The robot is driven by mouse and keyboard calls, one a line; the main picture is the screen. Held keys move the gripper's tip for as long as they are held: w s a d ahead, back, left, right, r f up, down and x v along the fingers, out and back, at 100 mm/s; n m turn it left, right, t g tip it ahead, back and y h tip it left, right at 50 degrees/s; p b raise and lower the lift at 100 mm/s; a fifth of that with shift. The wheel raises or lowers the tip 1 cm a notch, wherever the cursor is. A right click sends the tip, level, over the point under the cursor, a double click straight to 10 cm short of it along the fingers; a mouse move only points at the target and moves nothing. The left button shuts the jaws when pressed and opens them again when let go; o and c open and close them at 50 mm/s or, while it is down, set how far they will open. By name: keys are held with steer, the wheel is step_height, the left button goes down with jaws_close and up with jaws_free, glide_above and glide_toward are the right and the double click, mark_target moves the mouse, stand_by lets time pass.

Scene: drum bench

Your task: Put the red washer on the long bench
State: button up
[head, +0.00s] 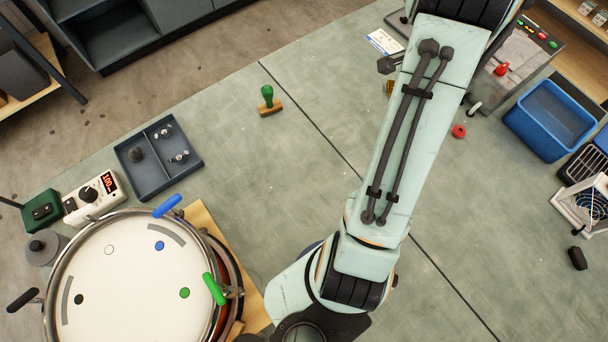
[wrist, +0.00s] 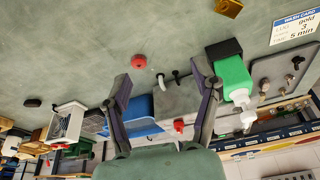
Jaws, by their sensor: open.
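A small round red piece with a dark centre, which looks like the red washer (head: 459,131), lies on the grey-green bench top (head: 440,190), right of my arm in the head view. It also shows in the wrist view as the red washer (wrist: 138,62), beyond and between the finger directions, apart from them. My gripper (wrist: 162,78) is open in the wrist view, its two dark fingers spread with nothing held between them. In the head view my arm covers most of the gripper.
A blue bin (head: 548,118) stands at the right, near another red piece (head: 501,69) on a grey unit. A drum (head: 130,275), a blue-grey tray (head: 140,180) and a green-handled stamp (head: 268,100) are at the left.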

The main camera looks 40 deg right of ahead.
steer(key=w+a+r+n+t+y, duration=0.1)
steer(key=w+a+r+n, duration=0.25)
steer(key=a, duration=0.55)
steer(key=w+a+r+n+t+y, duration=0.1)
steer(key=w+a+r+n, duration=0.25)
steer(key=a, duration=0.55)
steer(key=s+a+r+n, duration=0.1)
steer(key=s+a+n, duration=0.1)
steer(key=a+n, duration=0.2)
steer(key=s+a+r+n+y, duration=0.1)
steer(key=s+a+n, duration=0.2)
steer(key=a, duration=0.7)
steer(key=shift+r+n+g+y, duration=0.15)
steer(key=shift+n+g+y, duration=0.15)
steer(key=shift+n, duration=0.3)
steer(key=shift+o, duration=0.5)
steer(key=s+a+n+g, duration=0.1)
steer(key=s+a+n, duration=0.5)
steer(key=s, duration=0.1)
steer(key=shift+s+a+y, duration=0.25)
steer(key=shift+s+y, duration=0.05)
